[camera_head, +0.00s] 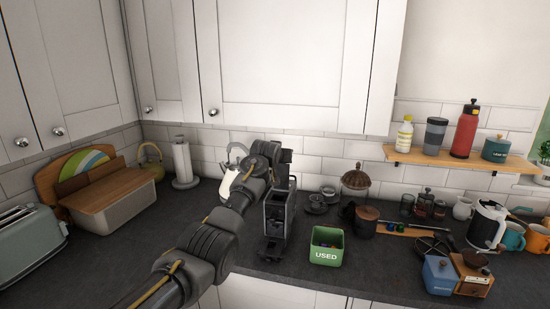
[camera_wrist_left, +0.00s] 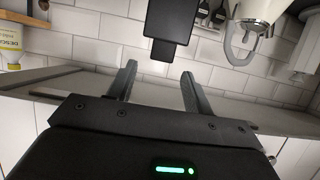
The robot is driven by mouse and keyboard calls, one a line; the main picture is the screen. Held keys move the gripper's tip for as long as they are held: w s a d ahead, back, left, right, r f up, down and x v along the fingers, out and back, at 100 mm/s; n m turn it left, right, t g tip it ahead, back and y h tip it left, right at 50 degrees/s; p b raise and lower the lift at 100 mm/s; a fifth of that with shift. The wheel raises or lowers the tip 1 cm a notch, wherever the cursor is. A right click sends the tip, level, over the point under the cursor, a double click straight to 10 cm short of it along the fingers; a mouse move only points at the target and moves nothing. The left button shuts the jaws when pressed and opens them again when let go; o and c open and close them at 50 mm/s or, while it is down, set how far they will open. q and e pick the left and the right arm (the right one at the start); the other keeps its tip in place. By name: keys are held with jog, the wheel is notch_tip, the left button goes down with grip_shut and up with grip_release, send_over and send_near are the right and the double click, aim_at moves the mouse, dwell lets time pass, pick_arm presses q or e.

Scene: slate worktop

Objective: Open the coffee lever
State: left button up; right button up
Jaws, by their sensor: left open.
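The coffee machine (camera_head: 277,217) is a narrow dark grey and black appliance standing on the worktop. Its upper part is partly hidden behind my left arm in the head view. In the left wrist view, a black block-like part (camera_wrist_left: 165,32), which looks like the lever, hangs in from the top edge. My left gripper (camera_wrist_left: 157,75) is open and empty, with its two fingers pointing toward that part. The part lies beyond the fingertips, and a gap shows between them. My right gripper is in neither view.
A green USED bin (camera_head: 326,247) stands right of the machine. A white kettle (camera_head: 228,184) stands behind my arm and also shows in the wrist view (camera_wrist_left: 262,12). White cupboards (camera_head: 290,60) hang above. Bare worktop (camera_head: 110,245) lies at the left front.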

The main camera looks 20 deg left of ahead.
pick_arm(q)
jog(key=b+v, duration=0.3)
jog(key=v, duration=0.5)
jog(key=shift+s, duration=0.25)
jog(key=shift+r, duration=0.15)
